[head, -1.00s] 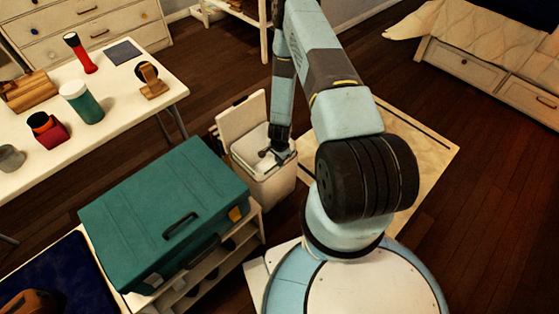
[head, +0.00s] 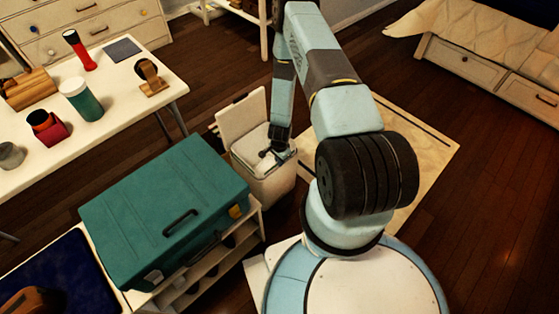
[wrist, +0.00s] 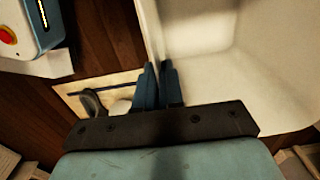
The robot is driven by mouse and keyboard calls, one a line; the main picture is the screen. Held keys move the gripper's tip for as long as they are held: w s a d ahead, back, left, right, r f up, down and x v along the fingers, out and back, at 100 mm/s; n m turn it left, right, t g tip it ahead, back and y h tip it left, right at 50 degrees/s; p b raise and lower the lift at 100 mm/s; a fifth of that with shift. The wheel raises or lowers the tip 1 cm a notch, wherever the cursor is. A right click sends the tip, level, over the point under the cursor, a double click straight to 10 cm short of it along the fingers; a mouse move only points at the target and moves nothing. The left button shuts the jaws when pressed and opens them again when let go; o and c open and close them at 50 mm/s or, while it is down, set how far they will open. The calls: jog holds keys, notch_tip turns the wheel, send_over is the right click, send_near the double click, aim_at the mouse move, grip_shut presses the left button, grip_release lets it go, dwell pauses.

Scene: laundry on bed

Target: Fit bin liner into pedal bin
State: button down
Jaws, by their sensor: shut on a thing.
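The white pedal bin (head: 272,183) stands on the floor near the middle of the head view, its lid (head: 240,115) raised at the back left. The pale bin liner (wrist: 235,60) appears to line the bin's opening in the wrist view, but it is hard to tell from the white bin wall. My gripper (head: 277,153) is at the bin's right rim. In the wrist view my gripper's fingers (wrist: 158,66) are close together over a pale edge, which seems to be the liner at the rim. The bin's bottom is hidden in the head view.
A teal case (head: 165,210) on a low shelf stands close left of the bin. A white table (head: 120,115) with several small items is at the upper left. A pale rug (head: 420,145) lies right of the bin. Dark floor (head: 480,200) is clear at right.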

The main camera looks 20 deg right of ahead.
jog(key=shift+f, duration=0.35)
jog(key=c, duration=1.2)
grip_release()
jog(key=shift+r, duration=0.1)
notch_tip(320, 180, up, 13)
jog(key=shift+r, duration=0.2)
